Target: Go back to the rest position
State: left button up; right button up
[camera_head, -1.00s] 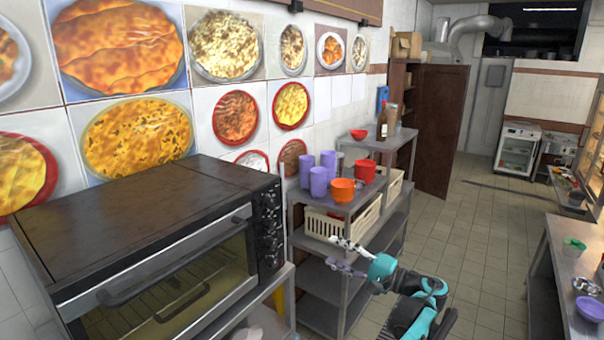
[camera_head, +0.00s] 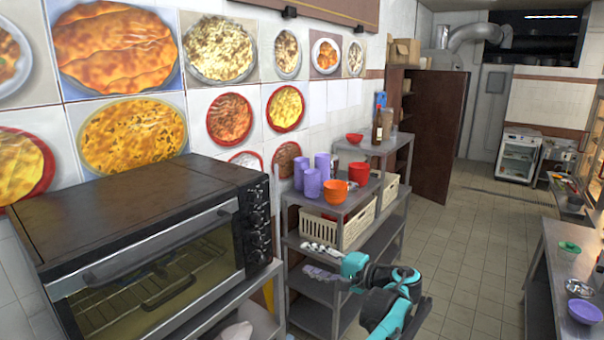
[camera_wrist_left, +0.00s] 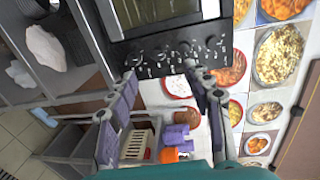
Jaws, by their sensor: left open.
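My left gripper (camera_head: 320,261) is at the lower middle of the head view, in front of the metal shelf unit, below the level of its top. Its two fingers are apart, and nothing shows between them. In the left wrist view the open fingers (camera_wrist_left: 160,82) reach toward the oven's knob panel, with the shelf unit and its cups beyond. My teal and black left arm shows at the bottom of the head view. My right gripper is in no view.
A black oven (camera_head: 150,225) stands at the left. The shelf unit (camera_head: 352,203) holds purple cups (camera_head: 312,182), an orange pot (camera_head: 336,192), a red container (camera_head: 359,174) and cream crates (camera_head: 358,224). A steel counter (camera_head: 562,270) with bowls stands at right. The tiled floor (camera_head: 470,250) between is open.

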pick_arm(q)
jog(key=s+a+f+n+g+h+b, duration=0.1)
jog(key=s+a+f+h+b, duration=0.1)
jog(key=s+a+f, duration=0.3)
jog(key=s+a+f+g+h+b, duration=0.1)
jog(key=s+a+f+h+b, duration=0.1)
jog(key=a, duration=0.5)
jog(key=s+a+f+n+g+h+b, duration=0.1)
jog(key=s+a+f+b, duration=0.25)
jog(key=a, duration=0.25)
jog(key=s+a+f+n+h+b, duration=0.2)
jog(key=s+f+n+h+b, duration=0.3)
jog(key=s+f, duration=1.5)
jog(key=s+h+b, duration=0.2)
jog(key=h, duration=0.1)
jog(key=shift+s+a+t, duration=0.25)
jog(key=shift+a+t, duration=0.05)
jog(key=shift+a, duration=0.1)
